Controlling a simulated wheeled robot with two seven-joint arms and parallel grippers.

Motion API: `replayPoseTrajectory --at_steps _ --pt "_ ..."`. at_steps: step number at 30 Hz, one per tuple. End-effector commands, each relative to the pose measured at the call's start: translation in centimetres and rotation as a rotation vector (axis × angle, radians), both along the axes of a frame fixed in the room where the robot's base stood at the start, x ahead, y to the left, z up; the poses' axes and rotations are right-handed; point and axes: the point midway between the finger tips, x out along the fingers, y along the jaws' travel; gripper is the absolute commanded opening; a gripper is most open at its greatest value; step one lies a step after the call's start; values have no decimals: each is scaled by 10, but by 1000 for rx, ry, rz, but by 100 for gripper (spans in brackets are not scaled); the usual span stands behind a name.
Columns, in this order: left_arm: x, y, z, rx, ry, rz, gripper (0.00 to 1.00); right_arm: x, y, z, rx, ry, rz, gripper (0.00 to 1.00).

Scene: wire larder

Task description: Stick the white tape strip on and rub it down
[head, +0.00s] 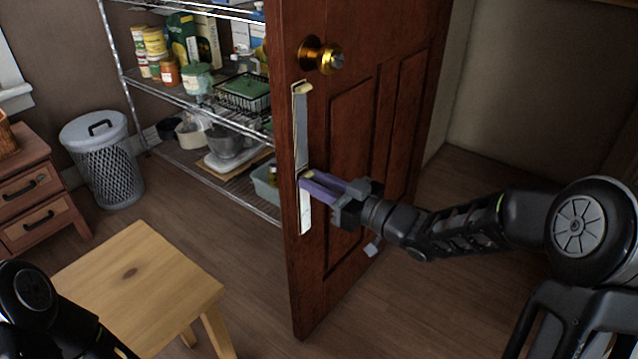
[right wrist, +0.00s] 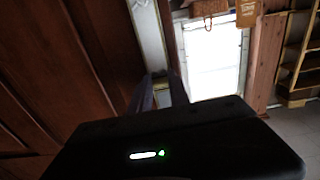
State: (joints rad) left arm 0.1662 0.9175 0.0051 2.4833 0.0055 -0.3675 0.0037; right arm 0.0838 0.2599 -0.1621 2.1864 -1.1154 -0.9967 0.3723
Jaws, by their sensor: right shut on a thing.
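The brown door (head: 350,130) stands open with its narrow edge towards me. A long pale strip runs down that edge below the brass knob, grey in its upper part and white lower down; I take the lower white part as the white tape strip (head: 305,215). My right gripper (head: 306,182) reaches in from the right, its purple fingers shut on the strip at the door edge and hiding part of it. In the right wrist view a pale strip (right wrist: 148,35) lies along the door edge beyond the fingers (right wrist: 161,92). I cannot tell how flat it lies. My left gripper is out of view.
The brass knob (head: 320,55) sticks out above the strip. A wire shelf (head: 185,95) with jars and bowls stands behind the door. A wooden stool (head: 135,285) is at the front left, with a lidded grey bin (head: 110,165) behind it. Floor is bare between stool and door.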

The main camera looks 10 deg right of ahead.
Motion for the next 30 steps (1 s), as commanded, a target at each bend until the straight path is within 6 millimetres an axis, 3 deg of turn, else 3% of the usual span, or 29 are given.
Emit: replayPoseTrajectory --at_steps 4,5,14,23,30 --pt "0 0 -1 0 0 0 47 3 2 0 0 -1 1 0" --pt "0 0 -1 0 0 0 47 3 2 0 0 -1 0 23" --pt "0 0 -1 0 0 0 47 3 2 0 0 0 0 47" --pt "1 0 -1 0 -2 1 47 2 2 0 0 0 0 47" --pt "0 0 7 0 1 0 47 -17 -15 2 -1 1 -4 47"
